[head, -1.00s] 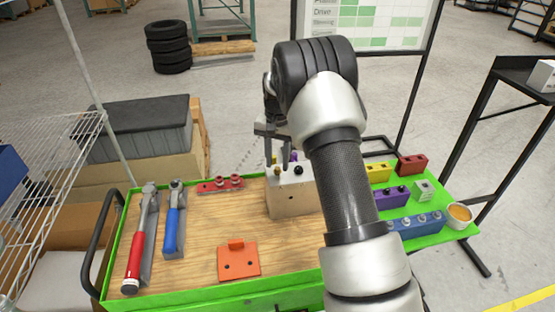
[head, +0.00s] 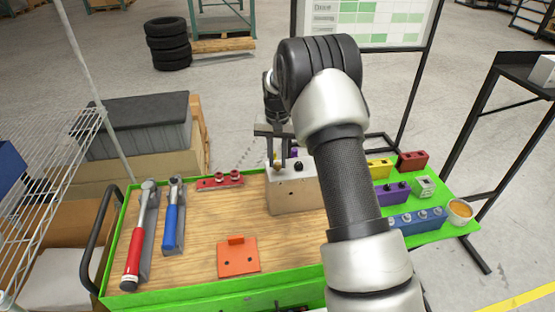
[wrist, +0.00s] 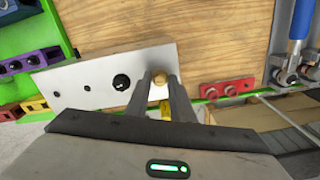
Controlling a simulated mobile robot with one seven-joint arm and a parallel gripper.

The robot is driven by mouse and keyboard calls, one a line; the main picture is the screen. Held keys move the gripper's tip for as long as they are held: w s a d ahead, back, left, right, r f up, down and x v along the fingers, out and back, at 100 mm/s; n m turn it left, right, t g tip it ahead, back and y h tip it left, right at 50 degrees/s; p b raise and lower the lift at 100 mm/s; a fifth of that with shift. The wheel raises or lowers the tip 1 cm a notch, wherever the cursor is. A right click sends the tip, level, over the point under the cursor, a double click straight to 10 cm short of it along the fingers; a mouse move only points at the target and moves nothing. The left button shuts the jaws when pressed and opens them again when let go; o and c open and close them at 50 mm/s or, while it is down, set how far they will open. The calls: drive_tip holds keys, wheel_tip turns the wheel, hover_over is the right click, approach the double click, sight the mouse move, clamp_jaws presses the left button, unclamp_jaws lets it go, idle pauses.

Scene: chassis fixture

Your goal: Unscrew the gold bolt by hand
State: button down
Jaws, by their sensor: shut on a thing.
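The gold bolt (wrist: 160,78) stands in the top face of the chassis block, near one end, between my fingertips. In the head view the bolt (head: 279,167) is small and partly covered by the fingers. My gripper (head: 281,163) reaches down from above and is shut on the bolt head. The wrist view shows both fingers of my gripper (wrist: 158,84) on either side of it. The block (head: 294,198) is pale on top with wooden-looking sides and sits on the cart. A black bolt (wrist: 121,82) stands beside the gold one.
A red holder (head: 220,181) lies left of the block. A red-handled tool (head: 133,262) and a blue-handled tool (head: 172,226) lie further left. An orange bracket (head: 238,258) lies in front. Coloured blocks and a small cup (head: 460,212) stand at right. Bare wood surrounds the bracket.

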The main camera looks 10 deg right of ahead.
drive_tip(key=shift+r+n, duration=0.1)
drive_tip(key=shift+n, duration=0.4)
drive_tip(key=shift+r+p, duration=1.8)
drive_tip(key=shift+r, duration=1.15)
